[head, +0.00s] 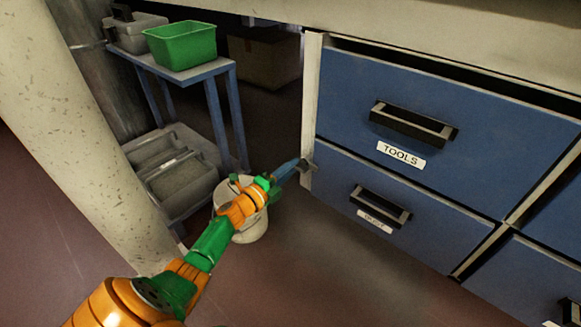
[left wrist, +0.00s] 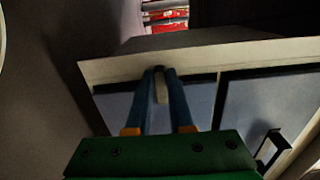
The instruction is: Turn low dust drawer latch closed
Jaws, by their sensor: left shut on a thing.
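The low drawer (head: 335,193) is a blue front with a black pull handle (head: 381,205) and a small white label that is too blurred to read surely. It sits below the drawer labelled TOOLS (head: 345,95). My left gripper (head: 303,164) is at the cabinet's left edge post, beside the low drawer's upper left corner. In the left wrist view its blue fingers (left wrist: 161,74) are shut on a small pale piece, which looks like the latch (left wrist: 161,92). The fingers hide much of it, and its angle is hard to tell. My right gripper is not in view.
A white bucket (head: 247,233) stands on the floor behind my left arm. A blue stand (head: 221,68) holds a green bin (head: 181,44), with grey trays (head: 183,182) low down. A thick pale column (head: 85,130) rises at the left. The floor before the drawers is clear.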

